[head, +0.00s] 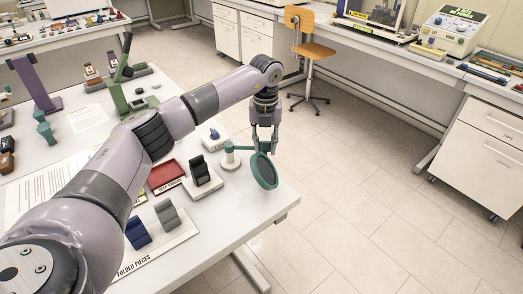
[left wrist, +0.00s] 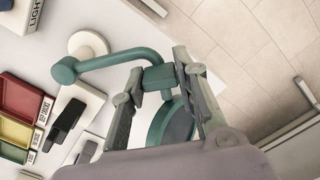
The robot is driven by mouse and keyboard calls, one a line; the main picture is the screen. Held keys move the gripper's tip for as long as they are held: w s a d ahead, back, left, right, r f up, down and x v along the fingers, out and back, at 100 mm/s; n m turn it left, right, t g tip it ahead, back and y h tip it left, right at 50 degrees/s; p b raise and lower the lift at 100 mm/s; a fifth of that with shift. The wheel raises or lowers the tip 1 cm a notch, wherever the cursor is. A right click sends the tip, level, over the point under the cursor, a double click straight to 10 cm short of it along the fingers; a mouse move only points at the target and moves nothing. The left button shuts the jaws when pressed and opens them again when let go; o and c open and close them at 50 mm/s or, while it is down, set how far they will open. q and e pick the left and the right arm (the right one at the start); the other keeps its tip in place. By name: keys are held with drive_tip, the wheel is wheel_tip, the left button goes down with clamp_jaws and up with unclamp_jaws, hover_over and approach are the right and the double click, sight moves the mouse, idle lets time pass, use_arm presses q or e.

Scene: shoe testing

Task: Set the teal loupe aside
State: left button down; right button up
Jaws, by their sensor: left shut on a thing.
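The teal loupe (head: 264,171) has a dark round lens in a teal rim and a teal bent arm. It hangs tilted at the table's near right corner. My left gripper (head: 263,148) is shut on the loupe's teal arm above the lens. In the left wrist view the fingers (left wrist: 158,78) close on a teal block of the loupe (left wrist: 110,59), with the lens partly hidden behind them. The arm's other end is at a white post with a round base (head: 230,161), also in the left wrist view (left wrist: 90,43). My right gripper is not in view.
A red tray (head: 166,174), a dark clip-like piece on a white stand (head: 201,175) and a white block with a blue part (head: 215,139) stand nearby. A "FOLDED PIECES" tray (head: 160,250) is nearer. The white table (head: 235,215) is bare near its right edge, with floor beyond.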

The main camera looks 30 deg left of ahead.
use_arm(q)
drive_tip(key=shift+w+a+r+n, duration=0.1)
drive_tip(key=shift+w+a+n, duration=0.15)
drive_tip(key=shift+w+n, duration=0.35)
drive_tip(key=shift+w+a+n, duration=0.25)
drive_tip(key=shift+w+n, duration=0.25)
drive_tip(key=shift+n, duration=0.1)
drive_tip(key=c, duration=1.2)
unclamp_jaws()
drive_tip(key=shift+c, duration=0.2)
wheel_tip(320, 180, up, 12)
